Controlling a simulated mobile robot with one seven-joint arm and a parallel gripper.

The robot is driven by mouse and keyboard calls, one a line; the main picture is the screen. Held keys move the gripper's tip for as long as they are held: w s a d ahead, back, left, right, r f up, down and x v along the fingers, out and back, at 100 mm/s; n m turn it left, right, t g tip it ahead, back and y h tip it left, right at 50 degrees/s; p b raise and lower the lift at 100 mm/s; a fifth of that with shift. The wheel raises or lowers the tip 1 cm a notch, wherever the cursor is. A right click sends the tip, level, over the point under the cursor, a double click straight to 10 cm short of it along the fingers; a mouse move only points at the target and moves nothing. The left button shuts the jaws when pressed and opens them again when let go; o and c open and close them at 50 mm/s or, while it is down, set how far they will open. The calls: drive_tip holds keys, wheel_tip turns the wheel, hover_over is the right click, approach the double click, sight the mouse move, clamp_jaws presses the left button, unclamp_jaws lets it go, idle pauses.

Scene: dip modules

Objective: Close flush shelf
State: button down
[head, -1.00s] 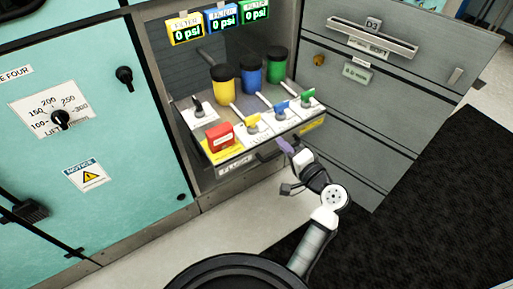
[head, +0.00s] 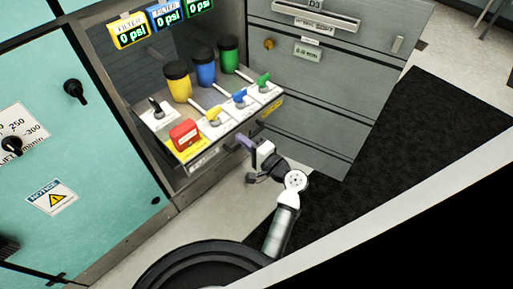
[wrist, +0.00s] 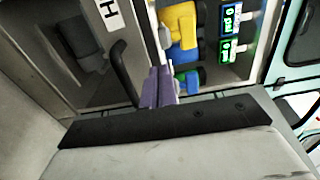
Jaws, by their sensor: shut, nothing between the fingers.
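The flush shelf (head: 222,130) is pulled out of its cabinet opening in the head view. It carries yellow (head: 179,86), blue (head: 205,67) and green (head: 229,54) black-capped containers, small valve levers and a red block (head: 184,134). My gripper (head: 243,140) is at the shelf's front, near its right half. Its purple fingers (wrist: 157,88) are together and empty in the wrist view. A dark curved handle (wrist: 125,72) is just left of them; I cannot tell whether they touch. The shelf's underside is hidden in the head view.
Grey drawers (head: 315,95) stand right of the shelf. A teal cabinet (head: 100,130) stands to the left. Three filter displays (head: 165,15) hang above the shelf. A black mat (head: 420,120) covers the floor at right. A pale edge and black area block the lower right.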

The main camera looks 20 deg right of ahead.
drive_tip(key=shift+x, duration=1.45)
